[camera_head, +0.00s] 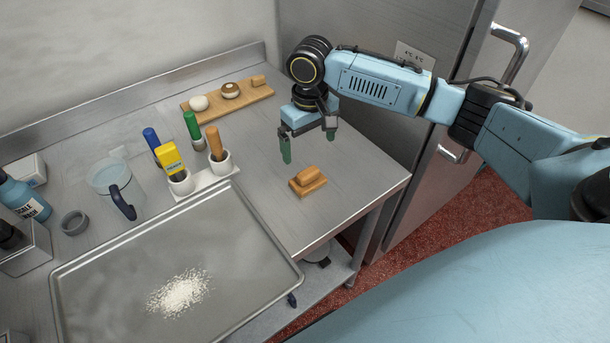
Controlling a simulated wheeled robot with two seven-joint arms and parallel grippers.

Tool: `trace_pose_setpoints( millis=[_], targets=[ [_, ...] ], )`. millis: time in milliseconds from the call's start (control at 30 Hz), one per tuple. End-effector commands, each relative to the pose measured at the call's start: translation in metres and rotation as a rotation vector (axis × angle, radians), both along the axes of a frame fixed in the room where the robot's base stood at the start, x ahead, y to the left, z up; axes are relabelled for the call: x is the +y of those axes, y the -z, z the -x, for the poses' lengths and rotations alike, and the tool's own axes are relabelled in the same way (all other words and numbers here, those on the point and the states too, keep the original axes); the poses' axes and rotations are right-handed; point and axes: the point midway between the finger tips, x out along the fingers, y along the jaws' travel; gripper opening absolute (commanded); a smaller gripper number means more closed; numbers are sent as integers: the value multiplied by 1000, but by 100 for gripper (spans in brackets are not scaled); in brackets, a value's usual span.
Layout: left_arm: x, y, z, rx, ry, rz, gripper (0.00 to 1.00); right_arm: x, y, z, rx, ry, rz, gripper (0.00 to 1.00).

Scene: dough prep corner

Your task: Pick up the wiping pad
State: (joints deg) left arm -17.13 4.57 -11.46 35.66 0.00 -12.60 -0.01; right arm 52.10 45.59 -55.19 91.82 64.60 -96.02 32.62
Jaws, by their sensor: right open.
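A small orange-brown block with a rounded raised grip, apparently the wiping pad (308,182), lies on the steel table near its right edge. My right gripper (309,143) is above the table, behind the pad in the picture. Its two green-tipped fingers point down and stand apart with nothing between them. The gripper does not touch the pad. My left gripper is not in view.
A metal tray (110,290) with white powder fills the front of the table (262,197). A white holder (208,190) with coloured-handled tools stands left of the pad. A wooden board (258,97) with small items lies at the back. A steel fridge (375,140) stands right.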

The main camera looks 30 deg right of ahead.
Motion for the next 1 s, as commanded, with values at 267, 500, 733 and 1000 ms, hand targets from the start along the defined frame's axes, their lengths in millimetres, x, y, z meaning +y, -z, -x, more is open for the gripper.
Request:
trace_pose_setpoints(
  millis=[267,500,733,1000],
  targets=[
    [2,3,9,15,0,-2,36,1,51,1,2,-2,0,100],
    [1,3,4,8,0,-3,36,2,69,0,1,-3,-1,100],
    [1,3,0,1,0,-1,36,3,103,0,1,-4,0,100],
    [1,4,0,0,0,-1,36,3,112,0,-1,-5,0,100]
  ],
)
